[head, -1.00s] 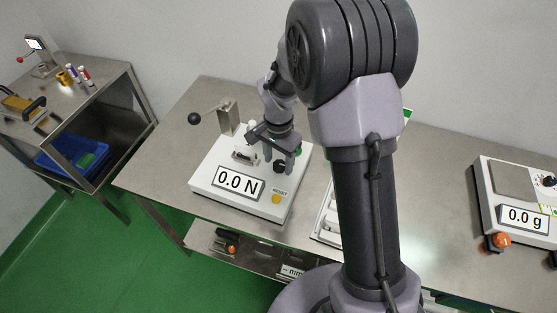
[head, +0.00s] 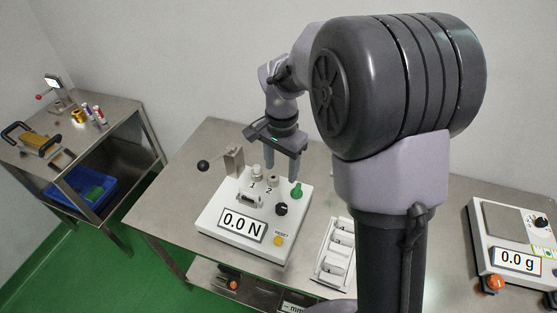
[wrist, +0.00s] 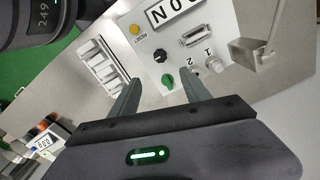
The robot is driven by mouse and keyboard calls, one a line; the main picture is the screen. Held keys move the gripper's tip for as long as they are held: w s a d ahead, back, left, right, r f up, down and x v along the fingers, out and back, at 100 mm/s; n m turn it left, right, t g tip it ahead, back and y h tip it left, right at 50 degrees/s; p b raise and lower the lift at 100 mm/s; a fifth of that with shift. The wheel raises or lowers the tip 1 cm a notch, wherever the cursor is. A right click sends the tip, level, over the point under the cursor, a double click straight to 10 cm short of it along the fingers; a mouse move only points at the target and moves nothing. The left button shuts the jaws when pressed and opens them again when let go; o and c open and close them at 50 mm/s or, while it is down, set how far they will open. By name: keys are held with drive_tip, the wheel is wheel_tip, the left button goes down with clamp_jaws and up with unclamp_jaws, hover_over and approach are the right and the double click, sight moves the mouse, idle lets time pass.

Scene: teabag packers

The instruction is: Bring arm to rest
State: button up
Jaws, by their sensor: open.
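My gripper (head: 283,160) is open and empty in the head view, pointing down above the back of the white force tester (head: 235,243). The tester reads 0.0 N and carries a green knob (head: 297,190), a black knob (head: 281,209) and posts marked 1 and 2. In the wrist view my gripper's two fingers (wrist: 158,100) are spread apart with nothing between them. The green knob (wrist: 168,80) shows just beyond the fingers there. My arm covers much of the right half of the head view.
A white tray (head: 318,272) with several compartments lies right of the tester. A scale (head: 512,262) reading 0.0 g stands at the far right. A lever with a black ball (head: 203,166) sticks out at the tester's left. A side table (head: 100,120) with a blue crate (head: 85,192) below stands left.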

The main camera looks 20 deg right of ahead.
drive_tip(key=s+a+r+n+t+y+b, duration=0.1)
drive_tip(key=s+r+n+t, duration=0.2)
drive_tip(key=s, duration=0.8)
drive_tip(key=s+a+r+n+t+y+b, duration=0.1)
drive_tip(key=s+a+r+n+t, duration=0.1)
drive_tip(key=s+r, duration=0.4)
drive_tip(key=s+n, duration=0.1)
drive_tip(key=s, duration=0.4)
drive_tip(key=shift+a+r+t+b, duration=0.3)
drive_tip(key=shift+r+t+b, duration=0.1)
drive_tip(key=shift+s, duration=0.1)
drive_tip(key=shift+c, duration=0.2)
